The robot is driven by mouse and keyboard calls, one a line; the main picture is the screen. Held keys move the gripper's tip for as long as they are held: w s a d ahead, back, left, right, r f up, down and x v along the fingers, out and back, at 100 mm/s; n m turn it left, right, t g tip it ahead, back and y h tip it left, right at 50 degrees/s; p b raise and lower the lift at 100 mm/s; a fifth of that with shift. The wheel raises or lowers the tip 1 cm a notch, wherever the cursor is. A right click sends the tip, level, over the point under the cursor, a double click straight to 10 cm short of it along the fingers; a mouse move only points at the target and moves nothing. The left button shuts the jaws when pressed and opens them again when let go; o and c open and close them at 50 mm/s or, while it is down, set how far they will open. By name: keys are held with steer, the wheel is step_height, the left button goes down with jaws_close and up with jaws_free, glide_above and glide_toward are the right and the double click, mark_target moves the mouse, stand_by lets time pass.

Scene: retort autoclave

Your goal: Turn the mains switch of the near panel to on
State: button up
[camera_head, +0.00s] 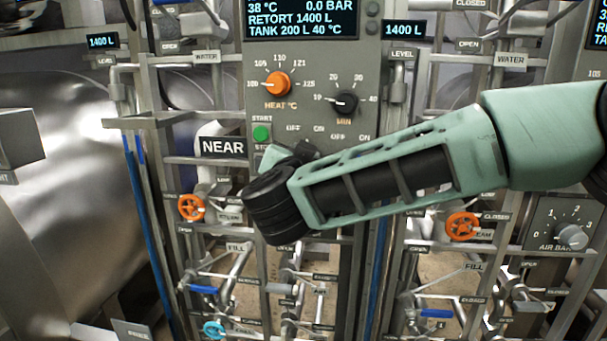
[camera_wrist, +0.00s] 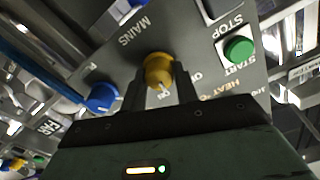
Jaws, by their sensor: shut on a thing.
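The mains switch is a yellow-orange knob (camera_wrist: 158,68) above my gripper (camera_wrist: 160,90) in the wrist view, which shows the near panel (camera_wrist: 190,40) upside down. The word MAINS stands beside the knob. My two dark fingers are closed around the knob, one on each side. A pale pointer mark on it faces the lettering ON between the fingers; the exact angle is hard to read. In the head view my gripper (camera_head: 280,205) is in front of the near panel (camera_head: 330,85) and hides the knob.
A green start button (camera_wrist: 239,49) and a blue knob (camera_wrist: 102,97) flank the switch. In the head view, an orange heat knob (camera_head: 275,83) and a black minute knob (camera_head: 345,103) sit higher on the panel. Pipes and orange valve wheels (camera_head: 191,207) crowd the space below.

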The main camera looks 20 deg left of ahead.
steer(key=shift+d+f+m+b, duration=0.1)
steer(key=shift+m+b, duration=2.1)
steer(key=shift+b, duration=0.1)
steer(key=o, duration=1)
steer(key=b+v, duration=0.4)
steer(key=v, duration=1.3)
steer(key=shift+s+d+b, duration=0.15)
steer(key=shift+s+b, duration=0.05)
steer(key=shift+b, duration=0.2)
